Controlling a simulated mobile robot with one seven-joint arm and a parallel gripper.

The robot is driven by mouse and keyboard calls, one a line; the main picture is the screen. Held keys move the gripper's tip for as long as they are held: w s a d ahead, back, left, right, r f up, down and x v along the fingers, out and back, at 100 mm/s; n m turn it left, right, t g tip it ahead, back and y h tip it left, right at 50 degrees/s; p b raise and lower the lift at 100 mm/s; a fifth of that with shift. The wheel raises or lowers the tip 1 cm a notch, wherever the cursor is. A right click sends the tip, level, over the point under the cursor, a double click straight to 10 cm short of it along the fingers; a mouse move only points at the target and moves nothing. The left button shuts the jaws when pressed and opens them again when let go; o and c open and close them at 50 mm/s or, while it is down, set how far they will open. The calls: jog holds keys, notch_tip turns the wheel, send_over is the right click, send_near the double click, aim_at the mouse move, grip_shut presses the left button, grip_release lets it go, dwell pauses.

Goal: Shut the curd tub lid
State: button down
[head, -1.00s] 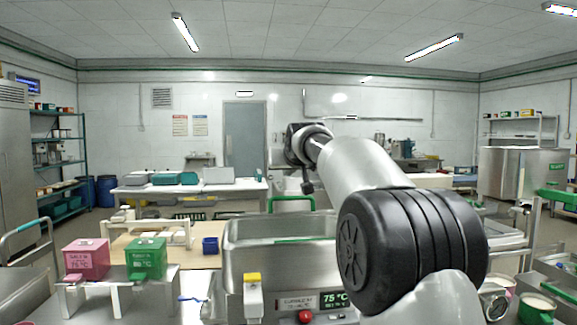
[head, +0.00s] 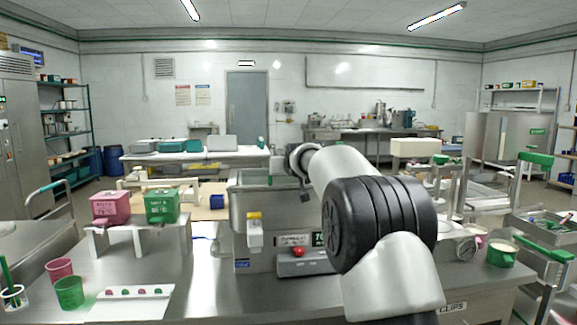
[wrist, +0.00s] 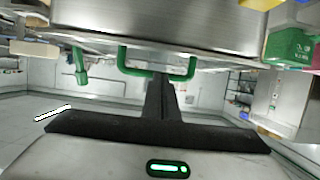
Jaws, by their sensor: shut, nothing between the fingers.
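A stainless steel tub (head: 243,212), which looks like the curd tub, stands behind the control panel in the middle of the head view. My arm hides its right side, and I cannot clearly make out the lid's angle. In the wrist view, which is upside down, a broad steel face (wrist: 190,22) fills the top. A green U-shaped handle (wrist: 124,62) sits along its edge. My gripper (wrist: 162,85) is shut and empty, its dark fingers pointing toward the handle. The fingertips overlap the handle in the picture; contact cannot be told.
A control panel with a red button (head: 298,251) and a yellow-topped fitting (head: 254,232) stand before the tub. Pink (head: 110,207) and green (head: 161,205) boxes sit on a stand at left. Cups and a white card (head: 130,304) lie front left. Green-handled metal equipment (head: 535,158) stands at right.

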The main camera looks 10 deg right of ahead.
notch_tip(320, 180, down, 2)
jog(key=shift+f, duration=0.15)
notch_tip(320, 180, up, 7)
jog(key=p, duration=0.3)
jog(key=s+f+g+b, duration=0.1)
jog(key=s+f+g, duration=0.35)
jog(key=s, duration=1.45)
jog(key=s+f+g, duration=0.1)
jog(key=s+f, duration=0.7)
jog(key=s, duration=1.1)
jog(key=s+f+g+b, duration=0.1)
jog(key=s+f+g, duration=0.4)
jog(key=s, duration=1.5)
notch_tip(320, 180, up, 22)
jog(key=t+p, duration=0.2)
jog(key=p, duration=2.1)
jog(key=shift+w+d, duration=0.4)
jog(key=shift+d, duration=0.05)
jog(key=shift+f, duration=0.1)
